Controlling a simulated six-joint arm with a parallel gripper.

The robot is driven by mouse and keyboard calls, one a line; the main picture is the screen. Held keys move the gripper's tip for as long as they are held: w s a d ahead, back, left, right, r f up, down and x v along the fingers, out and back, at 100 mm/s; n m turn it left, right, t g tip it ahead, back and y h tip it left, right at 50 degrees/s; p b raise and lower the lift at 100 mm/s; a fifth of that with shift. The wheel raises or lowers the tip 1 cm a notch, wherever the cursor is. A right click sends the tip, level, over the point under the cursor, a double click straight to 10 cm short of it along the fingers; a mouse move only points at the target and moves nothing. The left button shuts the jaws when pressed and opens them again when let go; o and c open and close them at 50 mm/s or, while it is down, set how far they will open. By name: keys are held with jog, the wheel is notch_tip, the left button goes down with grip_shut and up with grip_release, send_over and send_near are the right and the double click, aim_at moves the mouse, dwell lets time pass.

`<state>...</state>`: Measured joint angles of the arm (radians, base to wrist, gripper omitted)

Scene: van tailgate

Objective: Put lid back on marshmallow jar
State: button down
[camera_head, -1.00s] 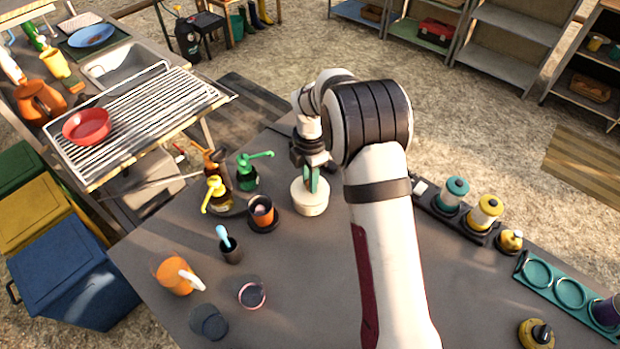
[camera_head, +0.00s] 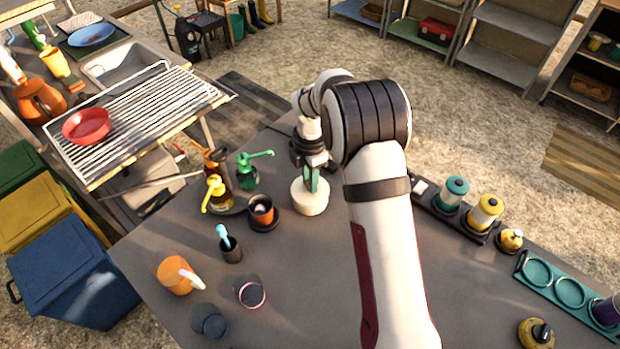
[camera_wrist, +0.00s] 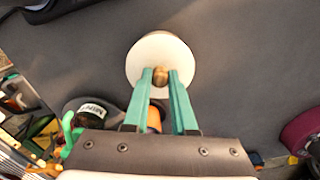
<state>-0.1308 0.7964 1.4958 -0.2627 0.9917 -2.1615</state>
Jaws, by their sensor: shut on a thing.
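A cream round body (camera_head: 309,198) stands upright on the grey table, left of my arm. In the wrist view its top is a cream disc (camera_wrist: 145,55) with a small brown knob. My gripper (camera_head: 312,178) is above it, pointing down. In the wrist view the green fingers of my gripper (camera_wrist: 160,77) are closed on both sides of the knob. I cannot tell lid from jar, nor whether there is a gap between them.
Lidded canisters (camera_head: 485,212) stand at right.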

jog(key=shift+c, duration=0.8)
grip_release()
jog(key=shift+r, duration=3.5)
jog(key=shift+c, duration=0.3)
grip_shut()
